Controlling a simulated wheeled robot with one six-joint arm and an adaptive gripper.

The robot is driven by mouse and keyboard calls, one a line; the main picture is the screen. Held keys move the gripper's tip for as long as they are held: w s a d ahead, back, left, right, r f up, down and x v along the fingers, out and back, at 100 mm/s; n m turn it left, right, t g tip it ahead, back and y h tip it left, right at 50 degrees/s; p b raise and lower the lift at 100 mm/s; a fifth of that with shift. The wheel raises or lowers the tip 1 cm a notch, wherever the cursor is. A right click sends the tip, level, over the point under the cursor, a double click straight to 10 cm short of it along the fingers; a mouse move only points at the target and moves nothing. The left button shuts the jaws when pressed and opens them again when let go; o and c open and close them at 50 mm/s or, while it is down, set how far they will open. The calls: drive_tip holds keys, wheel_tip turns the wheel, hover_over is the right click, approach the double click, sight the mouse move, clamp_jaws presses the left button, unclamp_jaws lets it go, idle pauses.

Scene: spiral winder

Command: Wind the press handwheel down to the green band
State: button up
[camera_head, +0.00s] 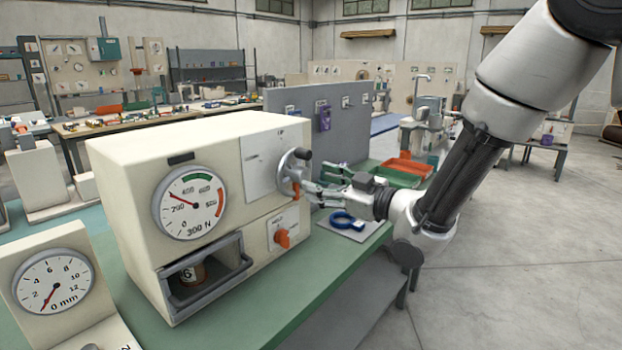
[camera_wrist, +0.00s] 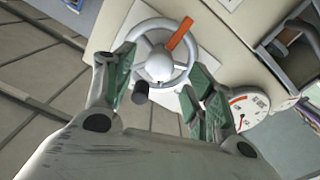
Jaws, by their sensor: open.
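The cream press (camera_head: 185,160) stands on a green bench. Its handwheel (camera_head: 292,172) is on the right-hand face, with a dark knob (camera_head: 303,154) on the rim and an orange bar beside the hub. In the wrist view the handwheel (camera_wrist: 160,62) shows with the orange bar (camera_wrist: 180,33) at upper right and the dark knob (camera_wrist: 140,92) at lower left. My gripper (camera_head: 309,183) is open at the handwheel, its fingers either side of the hub; contact cannot be told. The force dial (camera_head: 190,203) has a red needle pointing upper left, outside the green band (camera_head: 192,177).
An open drawer (camera_head: 205,272) holds a small can. A smaller mm dial (camera_head: 52,283) stands at lower left. Floor at right is clear.

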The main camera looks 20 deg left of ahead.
sight(306, 178)
drive_tip(key=shift+x, duration=2.35)
drive_tip(key=shift+s, duration=0.1)
drive_tip(key=c, duration=1)
